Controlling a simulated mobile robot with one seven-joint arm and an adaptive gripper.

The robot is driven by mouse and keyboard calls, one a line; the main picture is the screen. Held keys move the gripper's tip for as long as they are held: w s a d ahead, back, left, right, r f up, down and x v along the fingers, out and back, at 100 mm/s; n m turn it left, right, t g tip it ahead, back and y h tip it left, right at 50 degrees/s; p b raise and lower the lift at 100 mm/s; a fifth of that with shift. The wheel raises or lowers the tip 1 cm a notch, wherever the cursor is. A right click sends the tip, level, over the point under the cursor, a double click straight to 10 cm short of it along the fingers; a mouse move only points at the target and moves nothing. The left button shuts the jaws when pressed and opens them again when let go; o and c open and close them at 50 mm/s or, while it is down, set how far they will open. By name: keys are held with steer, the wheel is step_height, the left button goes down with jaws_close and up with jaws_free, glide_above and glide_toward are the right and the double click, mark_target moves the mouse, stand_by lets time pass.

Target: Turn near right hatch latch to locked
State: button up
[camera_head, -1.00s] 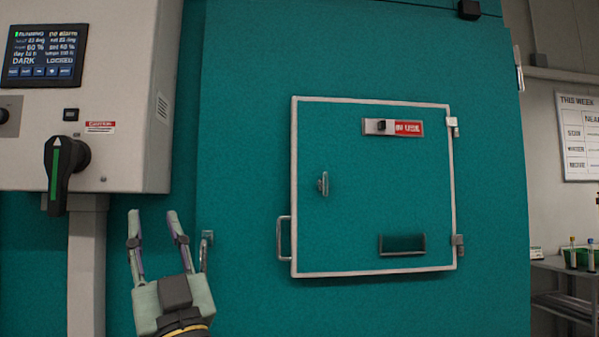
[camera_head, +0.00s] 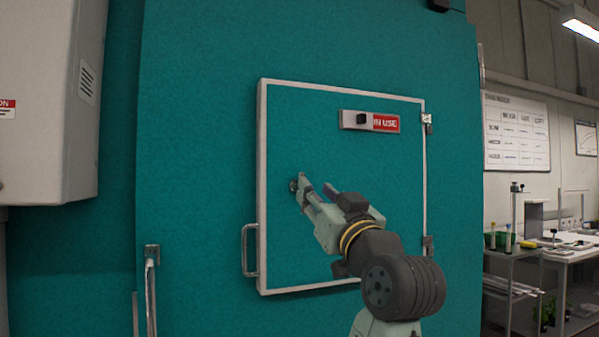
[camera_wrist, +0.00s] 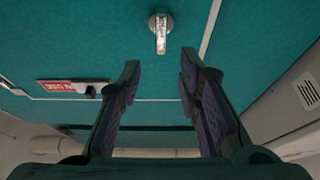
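The hatch (camera_head: 285,235) is a teal square door with a pale frame, and it looks closed. Its latch (camera_head: 293,185) is a small metal handle near the left edge, mostly hidden behind my fingertips in the head view. In the wrist view the latch (camera_wrist: 161,32) shows whole: a round base with a short lever pointing toward my gripper. My gripper (camera_head: 316,185) is in front of the hatch beside the latch. In the wrist view my gripper (camera_wrist: 160,68) is open and empty, with the latch beyond the gap between its fingertips, apart from them.
A red "IN USE" slider (camera_head: 370,121) is at the hatch top. A bar handle (camera_head: 250,250) sticks out at the hatch's left edge. A grey control box (camera_head: 50,110) stands at left. Shelves and a bench (camera_head: 565,250) are at far right.

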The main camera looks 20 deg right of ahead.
mark_target(303, 175)
steer(key=p+x, duration=0.2)
steer(key=x, duration=0.4)
steer(key=shift+w+r, duration=0.15)
steer(key=shift+r, duration=0.05)
steer(key=shift+w+a+r+p, duration=0.1)
steer(key=shift+w+p, duration=0.25)
steer(key=shift+w, duration=0.35)
steer(key=shift+c, duration=0.2)
jaws_close()
